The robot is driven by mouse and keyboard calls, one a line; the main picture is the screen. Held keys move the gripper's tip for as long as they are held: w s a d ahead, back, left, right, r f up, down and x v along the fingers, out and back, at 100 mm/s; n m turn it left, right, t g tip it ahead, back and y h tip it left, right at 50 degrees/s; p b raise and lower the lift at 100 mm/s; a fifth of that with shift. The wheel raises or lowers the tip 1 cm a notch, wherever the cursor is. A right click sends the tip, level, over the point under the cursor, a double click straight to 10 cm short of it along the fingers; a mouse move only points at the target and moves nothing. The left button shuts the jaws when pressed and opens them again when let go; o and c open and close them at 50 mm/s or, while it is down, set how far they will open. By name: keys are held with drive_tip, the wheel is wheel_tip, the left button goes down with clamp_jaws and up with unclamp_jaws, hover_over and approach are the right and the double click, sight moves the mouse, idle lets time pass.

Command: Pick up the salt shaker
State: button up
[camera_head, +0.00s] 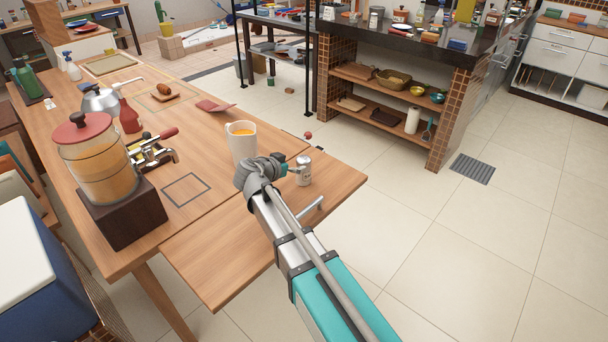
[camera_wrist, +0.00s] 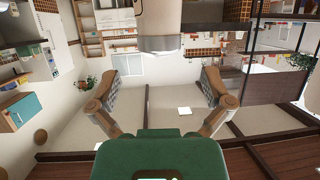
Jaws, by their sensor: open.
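The salt shaker (camera_head: 304,171) is a small pale cylinder with a grey top. It stands upright near the far corner of the wooden table's end leaf (camera_head: 335,184). My gripper (camera_head: 296,170) is at its left side in the head view, at about its height; whether they touch cannot be told there. In the wrist view my gripper (camera_wrist: 163,85) has its two fingers wide apart with nothing between them. A pale cylinder with a metal band, probably the shaker (camera_wrist: 160,25), hangs in from the top edge of that upside-down view, centred between the fingers.
A white cup of orange liquid (camera_head: 241,142) stands close behind my gripper. A metal handle or bar (camera_head: 310,211) lies nearer on the leaf. A juice dispenser (camera_head: 98,165), a red bottle (camera_head: 129,117) and a kettle (camera_head: 101,100) stand further left.

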sight(300, 161)
drive_tip(key=shift+w+d+f, duration=0.1)
drive_tip(key=shift+w+d, duration=0.1)
drive_tip(key=shift+w, duration=0.1)
drive_tip(key=shift+b+x, duration=1.05)
drive_tip(key=shift+x, duration=1.55)
drive_tip(key=c, duration=1.2)
drive_tip(key=shift+c, duration=0.2)
